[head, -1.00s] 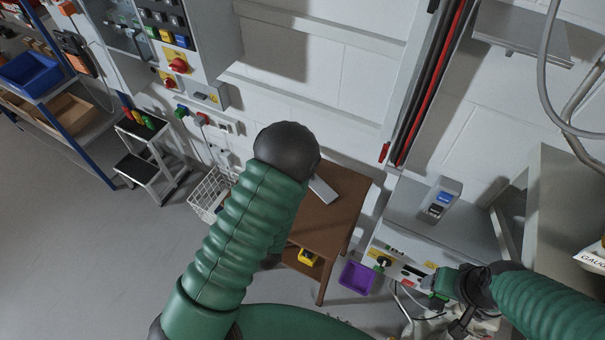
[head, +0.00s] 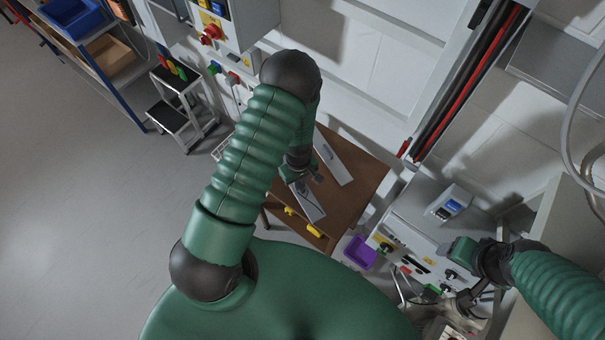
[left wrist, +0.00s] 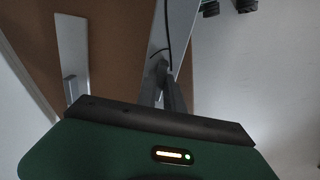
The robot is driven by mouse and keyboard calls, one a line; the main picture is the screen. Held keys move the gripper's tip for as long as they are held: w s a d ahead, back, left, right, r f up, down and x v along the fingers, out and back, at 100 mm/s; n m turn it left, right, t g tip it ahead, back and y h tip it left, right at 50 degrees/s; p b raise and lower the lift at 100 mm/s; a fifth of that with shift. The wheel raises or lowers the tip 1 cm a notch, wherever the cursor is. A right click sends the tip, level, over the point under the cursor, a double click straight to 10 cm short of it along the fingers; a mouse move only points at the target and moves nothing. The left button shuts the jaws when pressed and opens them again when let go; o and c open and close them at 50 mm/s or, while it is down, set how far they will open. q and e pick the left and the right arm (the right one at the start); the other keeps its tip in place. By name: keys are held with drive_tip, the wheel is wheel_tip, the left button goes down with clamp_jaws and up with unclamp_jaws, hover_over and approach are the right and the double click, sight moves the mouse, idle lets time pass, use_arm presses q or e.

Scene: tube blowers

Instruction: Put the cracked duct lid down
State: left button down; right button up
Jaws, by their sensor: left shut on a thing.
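My left gripper (head: 303,184) is over the brown wooden table and shut on a flat grey duct lid (head: 309,204). The held lid lies across the table's front part in the head view; whether it touches the top I cannot tell. In the left wrist view the fingers (left wrist: 163,83) pinch the lid (left wrist: 180,30), and a thin dark curved line like a crack runs over it. A second grey plate (head: 333,158) lies on the table; it also shows in the left wrist view (left wrist: 71,45). My right gripper (head: 458,249) is at the right, its fingers unclear.
The brown table (head: 362,180) has bare top around the second plate. A purple bin (head: 360,253) stands beside it, and yellow items (head: 313,230) show at its front. A grey machine (head: 410,215) is to the right. A step stool (head: 180,105) stands at the left.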

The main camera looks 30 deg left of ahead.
use_arm(q)
drive_tip(key=w, duration=0.3)
drive_tip(key=shift+w+a+f, duration=0.15)
drive_tip(key=shift+a+f, duration=0.05)
drive_tip(key=shift+a, duration=0.1)
wheel_tip(320, 180, down, 3)
drive_tip(key=shift+r+p, duration=0.2)
drive_tip(key=shift+p, duration=0.6)
drive_tip(key=shift+f, duration=0.35)
drive_tip(key=c, duration=1.7)
unclamp_jaws()
drive_tip(key=shift+a+f, duration=0.1)
drive_tip(key=shift+c, duration=0.2)
drive_tip(key=shift+o, duration=1.3)
use_arm(e)
drive_tip(key=shift+w+d+r, duration=0.1)
drive_tip(key=shift+w+r, duration=0.1)
drive_tip(key=shift+r, duration=0.25)
drive_tip(key=shift+w+d+r, duration=0.1)
drive_tip(key=shift+w+r, duration=0.1)
drive_tip(key=shift+r, duration=0.2)
